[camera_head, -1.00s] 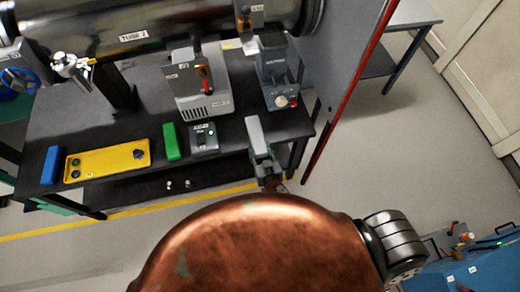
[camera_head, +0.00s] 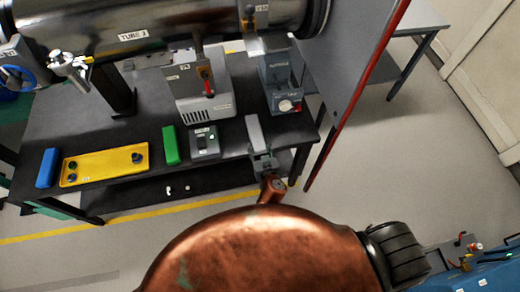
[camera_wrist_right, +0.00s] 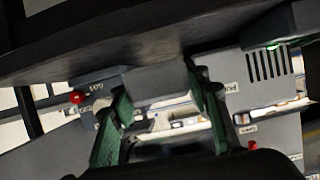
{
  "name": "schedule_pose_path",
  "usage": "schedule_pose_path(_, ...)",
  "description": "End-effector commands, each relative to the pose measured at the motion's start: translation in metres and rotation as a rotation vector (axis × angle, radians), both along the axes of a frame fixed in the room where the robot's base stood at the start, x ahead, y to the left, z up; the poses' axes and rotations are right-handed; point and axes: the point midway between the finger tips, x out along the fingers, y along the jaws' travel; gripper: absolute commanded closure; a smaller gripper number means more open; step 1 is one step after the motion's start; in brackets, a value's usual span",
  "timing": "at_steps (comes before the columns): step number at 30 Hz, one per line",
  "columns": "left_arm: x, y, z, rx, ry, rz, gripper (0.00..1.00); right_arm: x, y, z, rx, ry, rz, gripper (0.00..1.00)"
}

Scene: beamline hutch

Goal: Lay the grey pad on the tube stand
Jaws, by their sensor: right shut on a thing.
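The grey pad (camera_head: 253,129) is a slim grey block near the front right edge of the black bench. My right gripper (camera_head: 262,157) is shut on its near end, and the pad points away from me. In the right wrist view the pad (camera_wrist_right: 155,80) sits between the two green-sided fingers (camera_wrist_right: 160,110). A black post (camera_head: 113,90) under the steel tube (camera_head: 170,25) looks like the tube stand; I cannot confirm which part bears that name. The pad is apart from this post. My left gripper is not in view.
The bench (camera_head: 60,115) holds a blue block (camera_head: 47,168), a yellow tray (camera_head: 105,170) with knobs, a green block (camera_head: 171,145), a small grey box (camera_head: 205,142), a larger grey unit (camera_head: 200,90) and a grey device (camera_head: 282,80). A red-edged panel (camera_head: 350,60) stands right.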

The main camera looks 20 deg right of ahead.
Motion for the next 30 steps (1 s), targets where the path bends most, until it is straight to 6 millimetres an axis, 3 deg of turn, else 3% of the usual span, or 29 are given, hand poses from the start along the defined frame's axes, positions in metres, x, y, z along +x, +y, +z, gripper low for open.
schedule_pose_path(15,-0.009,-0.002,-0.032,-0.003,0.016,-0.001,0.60,0.030,-0.002,-0.032,0.001,-0.002,0.001,0.96)
schedule_pose_path(30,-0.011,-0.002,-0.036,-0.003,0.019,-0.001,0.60,0.034,-0.002,-0.035,0.000,-0.004,0.001,0.96)
